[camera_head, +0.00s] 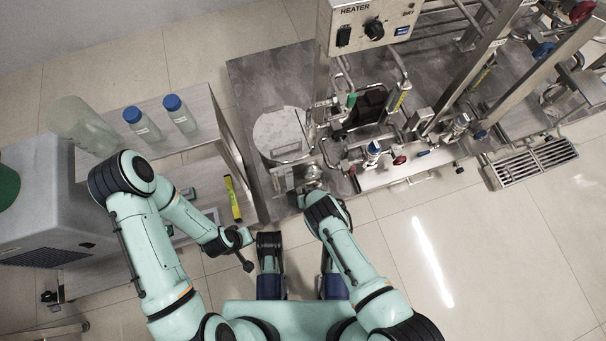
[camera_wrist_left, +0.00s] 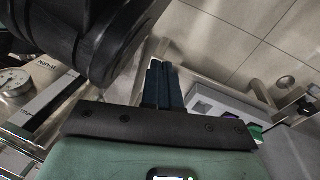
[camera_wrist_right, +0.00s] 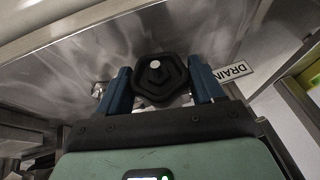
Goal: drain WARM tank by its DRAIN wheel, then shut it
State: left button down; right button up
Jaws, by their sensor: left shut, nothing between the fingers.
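In the right wrist view a black many-sided handwheel (camera_wrist_right: 160,80) with a pale centre dot sits between the blue fingers of my right gripper (camera_wrist_right: 163,85). A DRAIN plate (camera_wrist_right: 234,71) is just right of it. The fingers stand wide apart, one on each side of the wheel; whether both press on it I cannot tell. In the head view a round lidded steel tank (camera_head: 281,133) stands just beyond my right gripper (camera_head: 308,188); no WARM label is readable. My left gripper (camera_wrist_left: 163,85) is shut and empty, away from the tank; it also shows in the head view (camera_head: 247,262).
The skid carries a HEATER box (camera_head: 362,22), pipes and several small valves right of the tank. A floor grate (camera_head: 535,160) is at the right. A bench with blue-capped bottles (camera_head: 180,115) and a yellow level (camera_head: 232,198) is at the left.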

pick_arm(q)
jog(key=shift+r, duration=0.1)
pick_arm(e)
jog(key=shift+d+y+p, duration=0.15)
jog(key=shift+y+p, duration=0.15)
jog(key=shift+p, duration=0.1)
jog(key=shift+m+y, duration=0.3)
jog(key=shift+y, duration=0.1)
jog(key=shift+w+f+g, duration=0.1)
jog(key=shift+g, duration=0.2)
jog(key=m+y+b, duration=0.1)
jog(key=y+b, duration=0.3)
jog(key=shift+d+f+g+b, duration=0.1)
jog(key=shift+g+b, duration=0.25)
jog(key=shift+g, duration=0.05)
pick_arm(q)
jog(key=s+a+f+g, duration=0.1)
jog(key=s+f+g, duration=0.2)
jog(key=s+f, duration=0.2)
jog(key=shift+s+f+n, duration=0.25)
jog(key=shift+s+n, duration=0.05)
jog(key=shift+s, duration=1.5)
pick_arm(e)
jog(key=shift+y, duration=0.5)
